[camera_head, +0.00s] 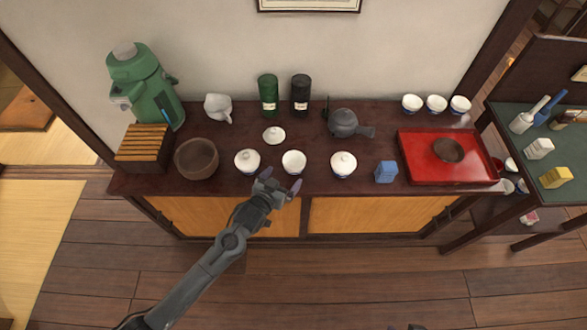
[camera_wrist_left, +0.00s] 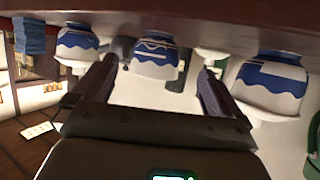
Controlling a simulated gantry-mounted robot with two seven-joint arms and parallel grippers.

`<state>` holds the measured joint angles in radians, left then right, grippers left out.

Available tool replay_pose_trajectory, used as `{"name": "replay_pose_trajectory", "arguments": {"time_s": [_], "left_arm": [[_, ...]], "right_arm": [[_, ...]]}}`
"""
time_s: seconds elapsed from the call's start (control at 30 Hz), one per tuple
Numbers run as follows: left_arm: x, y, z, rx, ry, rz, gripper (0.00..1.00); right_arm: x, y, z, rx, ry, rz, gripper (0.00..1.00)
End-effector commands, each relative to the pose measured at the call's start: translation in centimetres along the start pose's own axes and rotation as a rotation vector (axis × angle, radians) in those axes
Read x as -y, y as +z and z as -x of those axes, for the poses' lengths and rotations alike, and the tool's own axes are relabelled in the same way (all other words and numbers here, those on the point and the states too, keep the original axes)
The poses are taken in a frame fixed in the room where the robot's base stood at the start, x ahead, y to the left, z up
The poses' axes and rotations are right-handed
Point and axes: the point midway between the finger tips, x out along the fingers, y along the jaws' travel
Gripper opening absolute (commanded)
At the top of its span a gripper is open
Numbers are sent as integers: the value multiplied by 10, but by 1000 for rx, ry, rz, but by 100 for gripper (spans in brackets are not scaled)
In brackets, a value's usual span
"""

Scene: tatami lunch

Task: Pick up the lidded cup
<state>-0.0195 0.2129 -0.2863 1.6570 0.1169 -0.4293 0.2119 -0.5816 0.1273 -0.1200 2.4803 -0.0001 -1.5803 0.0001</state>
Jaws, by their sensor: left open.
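Two white cups with lids stand on the dark cabinet top: a left lidded cup (camera_head: 247,162) and a right lidded cup (camera_head: 343,164). Between them is a white cup without a lid (camera_head: 293,162). A loose white lid (camera_head: 274,135) lies behind. My left gripper (camera_head: 281,180) is open and empty at the cabinet's front edge, just in front of the lidless cup. In the left wrist view, which is upside down, that blue-patterned cup (camera_wrist_left: 155,57) shows between my fingers (camera_wrist_left: 156,85), beyond the tips. The left lidded cup (camera_wrist_left: 270,85) shows to the right.
A brown bowl (camera_head: 196,159) stands left of the cups. A blue folded cloth or block (camera_head: 386,172) and a red tray (camera_head: 421,168) are to the right. A dark teapot (camera_head: 344,123), canisters and a green dispenser (camera_head: 150,90) stand behind.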

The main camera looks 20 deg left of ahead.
Motion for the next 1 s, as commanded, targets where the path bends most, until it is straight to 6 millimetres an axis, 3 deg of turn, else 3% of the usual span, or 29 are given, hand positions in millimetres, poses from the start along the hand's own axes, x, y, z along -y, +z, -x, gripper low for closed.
{"name": "replay_pose_trajectory", "arguments": {"time_s": [0.1, 0.47, 0.73, 1.0], "left_arm": [[-1, 1, -18, -1, 0, 1, 100], [-2, 0, -42, 0, 2, 0, 100], [-4, -3, -76, 1, 1, 1, 100], [-4, -4, -85, 1, 1, 0, 100]], "right_arm": [[0, 2, -6, -1, 0, -1, 43], [2, 3, -13, -3, -6, -7, 43], [4, 7, -26, -3, -8, -11, 43], [4, 7, -28, -4, -8, -10, 43]]}}
